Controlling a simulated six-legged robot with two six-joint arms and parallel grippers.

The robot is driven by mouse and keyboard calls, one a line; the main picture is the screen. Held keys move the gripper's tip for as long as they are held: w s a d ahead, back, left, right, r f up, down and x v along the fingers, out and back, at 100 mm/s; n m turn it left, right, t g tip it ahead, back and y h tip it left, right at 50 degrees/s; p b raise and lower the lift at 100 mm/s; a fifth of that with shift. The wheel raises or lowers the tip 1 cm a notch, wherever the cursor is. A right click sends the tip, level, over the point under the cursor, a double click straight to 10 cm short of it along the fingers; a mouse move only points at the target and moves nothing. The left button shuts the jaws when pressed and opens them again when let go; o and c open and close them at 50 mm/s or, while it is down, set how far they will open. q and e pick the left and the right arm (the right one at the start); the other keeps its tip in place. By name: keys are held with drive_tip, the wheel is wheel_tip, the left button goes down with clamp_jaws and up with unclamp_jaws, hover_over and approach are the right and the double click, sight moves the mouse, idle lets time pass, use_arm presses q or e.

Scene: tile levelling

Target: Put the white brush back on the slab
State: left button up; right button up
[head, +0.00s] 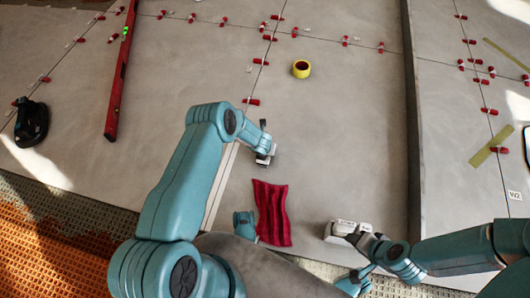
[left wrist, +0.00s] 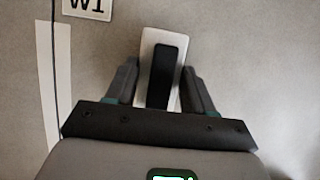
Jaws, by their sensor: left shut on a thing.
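My left gripper (head: 266,152) is shut on a white thing with a black middle, which I take for the white brush (head: 264,159). In the left wrist view the brush (left wrist: 148,42) stands between the two fingers of my left gripper (left wrist: 160,85). It is over the grey slab (head: 330,130); I cannot tell whether it touches it. My right gripper (head: 362,237) is at a white block (head: 340,229) near the slab's front edge. Whether its fingers are open or shut on the block is unclear.
A red cloth (head: 271,212) lies between my arms. A yellow tape roll (head: 301,69) lies farther back. A red level (head: 121,75) and a black tool (head: 31,122) are at the left. Several red clips line the joints. A raised grey edge (head: 412,130) runs along the right. The slab's middle is clear.

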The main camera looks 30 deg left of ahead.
use_arm(q)
drive_tip(key=shift+r, duration=0.15)
drive_tip(key=shift+f, duration=0.25)
drive_tip(key=o, duration=1.2)
drive_tip(key=shift+r, duration=0.25)
drive_tip(key=p+v, duration=0.6)
drive_tip(key=v, duration=0.6)
drive_tip(key=shift+p, duration=0.4)
use_arm(e)
drive_tip(key=s+r+g, duration=0.1)
drive_tip(key=s+r, duration=0.3)
drive_tip(key=r, duration=0.2)
drive_tip(key=shift+s+a+r+g, duration=0.3)
drive_tip(key=shift+s+a+g, duration=0.1)
drive_tip(key=shift+a, duration=0.05)
use_arm(q)
drive_tip(key=shift+s+f, duration=0.1)
drive_tip(key=shift+f, duration=0.05)
